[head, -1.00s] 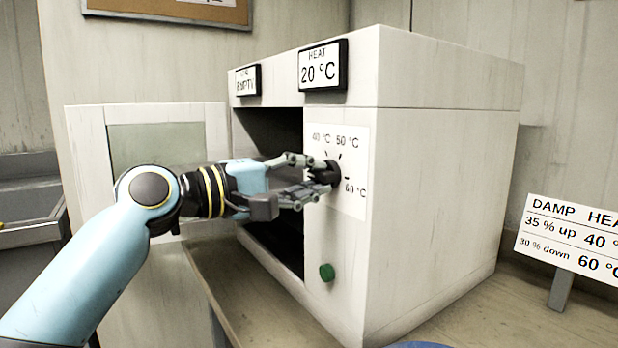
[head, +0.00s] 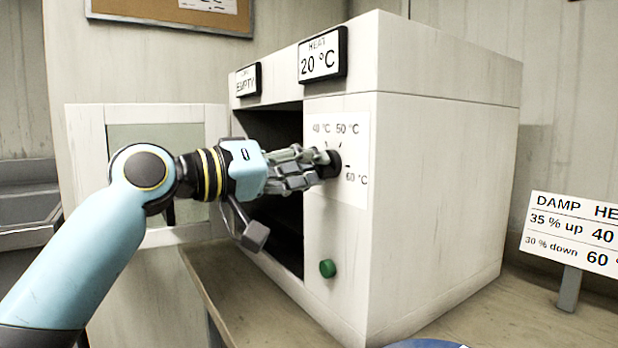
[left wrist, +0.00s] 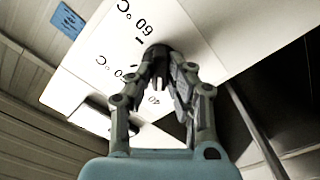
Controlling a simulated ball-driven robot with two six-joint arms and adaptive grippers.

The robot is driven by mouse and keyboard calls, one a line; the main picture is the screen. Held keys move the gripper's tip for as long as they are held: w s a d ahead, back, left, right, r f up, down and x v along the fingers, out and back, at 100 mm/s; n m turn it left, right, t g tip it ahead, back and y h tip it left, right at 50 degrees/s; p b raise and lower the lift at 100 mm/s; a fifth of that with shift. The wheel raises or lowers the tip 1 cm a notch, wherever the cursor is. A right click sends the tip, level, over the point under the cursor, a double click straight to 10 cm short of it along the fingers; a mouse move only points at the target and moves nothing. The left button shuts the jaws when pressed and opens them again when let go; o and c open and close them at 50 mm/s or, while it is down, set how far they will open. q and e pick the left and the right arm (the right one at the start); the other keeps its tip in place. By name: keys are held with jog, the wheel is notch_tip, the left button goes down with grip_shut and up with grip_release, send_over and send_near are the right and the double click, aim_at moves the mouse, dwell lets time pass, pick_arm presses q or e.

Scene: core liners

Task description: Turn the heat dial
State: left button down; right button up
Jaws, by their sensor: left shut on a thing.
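The black heat dial (head: 332,163) sits on a white scale panel (head: 352,140) marked 40, 50 and 60 °C, on the front of the white oven (head: 430,170). My left gripper (head: 318,167) is shut on the dial. The dial also shows in the left wrist view (left wrist: 157,52), between the fingertips (left wrist: 166,72), which hide part of it. The display above (head: 322,56) reads HEAT 20 °C. Where the dial's pointer stands cannot be told. My right gripper is not in view.
The oven door (head: 120,122) stands open to the left, and the chamber (head: 283,205) is dark. A second display (head: 247,80) reads EMPTY. A green button (head: 327,268) is below the dial. A sign (head: 572,235) headed DAMP and HEAT, partly cut off, stands on the bench at right.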

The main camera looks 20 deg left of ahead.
pick_arm(q)
jog(key=shift+f+m+b, duration=0.15)
jog(key=shift+m+b, duration=0.5)
jog(key=shift+m, duration=0.75)
jog(key=c, duration=1.3)
grip_release()
jog(key=shift+v, duration=6)
